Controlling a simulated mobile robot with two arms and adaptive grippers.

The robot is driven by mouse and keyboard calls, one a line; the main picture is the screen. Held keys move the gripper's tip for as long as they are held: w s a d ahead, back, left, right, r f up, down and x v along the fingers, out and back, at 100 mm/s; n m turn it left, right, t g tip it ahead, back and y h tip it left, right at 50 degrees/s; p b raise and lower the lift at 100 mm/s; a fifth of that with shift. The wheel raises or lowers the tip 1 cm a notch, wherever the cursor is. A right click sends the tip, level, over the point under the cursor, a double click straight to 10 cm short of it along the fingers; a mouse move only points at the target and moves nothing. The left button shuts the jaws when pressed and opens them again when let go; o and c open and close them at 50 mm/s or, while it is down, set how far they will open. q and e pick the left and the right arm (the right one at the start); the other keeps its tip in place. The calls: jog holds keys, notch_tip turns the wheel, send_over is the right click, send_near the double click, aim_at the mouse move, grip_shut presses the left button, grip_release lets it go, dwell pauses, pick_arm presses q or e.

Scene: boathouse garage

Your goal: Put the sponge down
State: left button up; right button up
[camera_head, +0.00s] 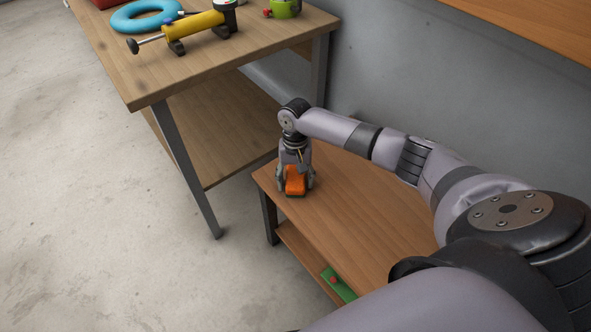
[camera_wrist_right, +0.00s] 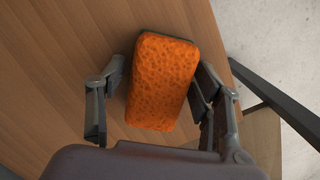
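The orange sponge (camera_head: 295,182), porous with a dark underside, is between the fingers of my right gripper (camera_head: 296,184). The gripper points down over the near left corner of a low wooden bench (camera_head: 355,205). The sponge is at or just above the bench top; I cannot tell whether it touches. My left gripper is not in view.
A green item (camera_head: 338,284) lies on the low bench's lower shelf. The bench top to the right is clear.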

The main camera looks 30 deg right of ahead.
jog(key=shift+o, duration=0.5)
jog(key=shift+r, duration=0.1)
notch_tip(320, 180, up, 12)
jog(key=w, duration=0.1)
jog(key=shift+w+d, duration=0.15)
jog(key=shift+d, duration=0.25)
grip_shut()
dwell(0.8)
dwell(1.0)
